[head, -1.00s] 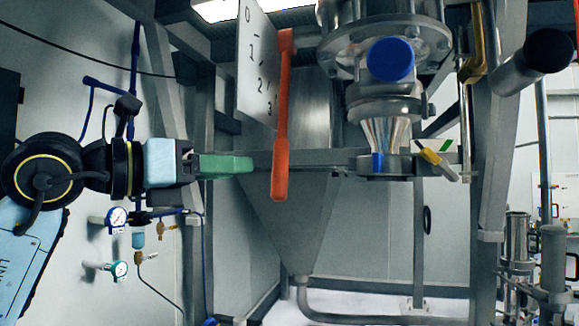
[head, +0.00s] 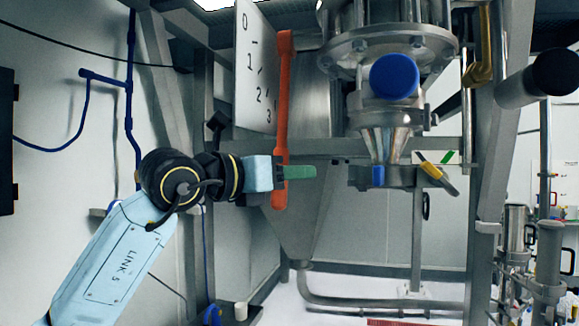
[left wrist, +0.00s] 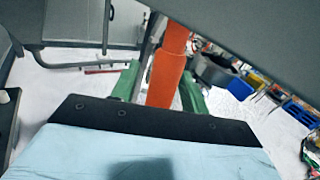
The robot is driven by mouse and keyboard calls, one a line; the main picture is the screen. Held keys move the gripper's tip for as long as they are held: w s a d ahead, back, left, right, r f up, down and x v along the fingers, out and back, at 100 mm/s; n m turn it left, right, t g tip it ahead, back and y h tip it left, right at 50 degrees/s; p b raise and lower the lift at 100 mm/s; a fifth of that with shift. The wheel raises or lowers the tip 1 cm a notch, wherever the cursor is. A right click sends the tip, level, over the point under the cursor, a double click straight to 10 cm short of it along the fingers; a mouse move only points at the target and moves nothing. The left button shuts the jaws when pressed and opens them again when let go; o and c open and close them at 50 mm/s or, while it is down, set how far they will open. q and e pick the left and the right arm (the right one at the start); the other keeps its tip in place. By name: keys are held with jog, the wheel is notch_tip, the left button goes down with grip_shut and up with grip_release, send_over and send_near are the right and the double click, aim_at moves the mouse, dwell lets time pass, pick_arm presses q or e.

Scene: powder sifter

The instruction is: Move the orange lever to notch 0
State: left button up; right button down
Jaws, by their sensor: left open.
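The orange lever (head: 284,100) hangs nearly vertical beside the white scale plate (head: 252,65) marked 0 to 3. Its lower end is partly hidden by my left gripper (head: 300,172), which is at the lever's lower part with its green fingers pointing right. In the left wrist view the lever (left wrist: 166,75) stands between the two green fingers of the open left gripper (left wrist: 160,88). I cannot tell whether either finger touches it. My right gripper is not in view.
A steel valve with a blue cap (head: 394,76) is to the right of the lever. A yellow-handled lever (head: 436,170) sits lower right. A grey frame post (head: 488,150) stands farther right, and a horizontal steel bar (head: 335,147) runs behind the lever.

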pick_arm(q)
jog(key=shift+d, duration=0.1)
grip_shut()
jog(key=shift+s+a+r+n+g+y, duration=0.15)
jog(key=shift+s+n+g+y, duration=0.1)
jog(key=shift+s, duration=0.45)
jog(key=shift+s+a+r+n+g+y, duration=0.15)
jog(key=shift+s+g+y, duration=0.1)
jog(key=shift+s, duration=0.4)
grip_release()
jog(key=b+v, duration=0.4)
jog(key=v, duration=0.9)
jog(key=shift+s+a+b, duration=0.2)
jog(key=shift+b, duration=0.1)
